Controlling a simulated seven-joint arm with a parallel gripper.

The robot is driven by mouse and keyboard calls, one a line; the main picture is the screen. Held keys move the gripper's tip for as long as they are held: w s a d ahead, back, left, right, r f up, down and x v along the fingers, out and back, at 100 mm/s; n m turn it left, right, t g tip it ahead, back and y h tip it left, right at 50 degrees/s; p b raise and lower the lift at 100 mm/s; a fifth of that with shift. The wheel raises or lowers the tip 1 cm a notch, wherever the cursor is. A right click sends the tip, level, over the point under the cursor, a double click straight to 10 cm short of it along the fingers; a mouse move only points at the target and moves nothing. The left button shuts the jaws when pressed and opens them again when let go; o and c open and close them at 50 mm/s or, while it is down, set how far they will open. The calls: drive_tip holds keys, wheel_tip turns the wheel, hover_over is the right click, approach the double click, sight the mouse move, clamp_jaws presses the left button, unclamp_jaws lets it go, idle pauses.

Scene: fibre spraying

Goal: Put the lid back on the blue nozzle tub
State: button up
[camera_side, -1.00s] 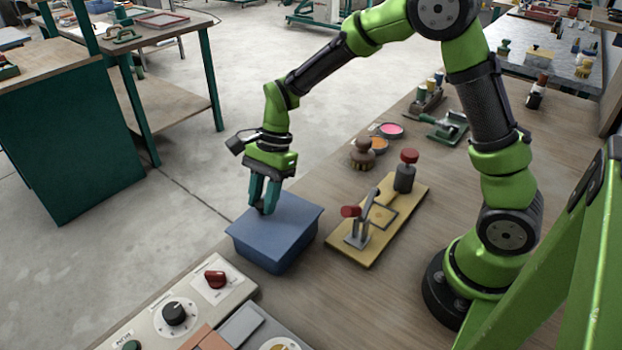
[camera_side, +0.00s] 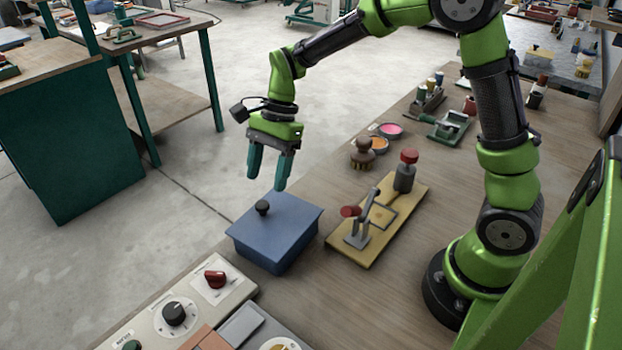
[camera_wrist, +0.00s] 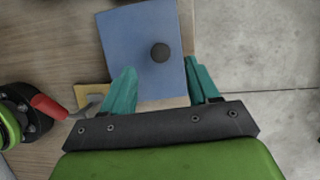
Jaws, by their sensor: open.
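The blue nozzle tub (camera_side: 272,258) stands on the wooden bench near its left edge. Its blue lid (camera_side: 285,222) lies on top and covers it, with a dark round knob (camera_side: 262,208) standing up from it. My gripper (camera_side: 265,184) is above the lid, its two teal fingers apart and empty, clear of the knob. In the wrist view, the lid (camera_wrist: 130,40) and knob (camera_wrist: 160,52) show beyond the open fingertips of my gripper (camera_wrist: 162,82). No gap between lid and tub shows from the side.
A yellow board with a red-handled toggle clamp (camera_side: 385,215) lies right of the tub. A control panel (camera_side: 200,290) with knobs is in front. A brown-handled brush (camera_side: 362,155) and small pink and orange dishes (camera_side: 378,145) stand behind. The bench edge is close on the left.

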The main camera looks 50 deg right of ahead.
drive_tip(key=v, duration=1.1)
drive_tip(key=shift+r, duration=0.2)
drive_tip(key=s+d+n+t+h, duration=0.2)
drive_tip(key=s+n+t, duration=0.5)
drive_tip(key=s+n, duration=0.6)
drive_tip(key=s, duration=0.4)
drive_tip(key=shift+r+t+h, duration=0.3)
drive_tip(key=shift+r, duration=0.1)
drive_tip(key=shift+s, duration=0.15)
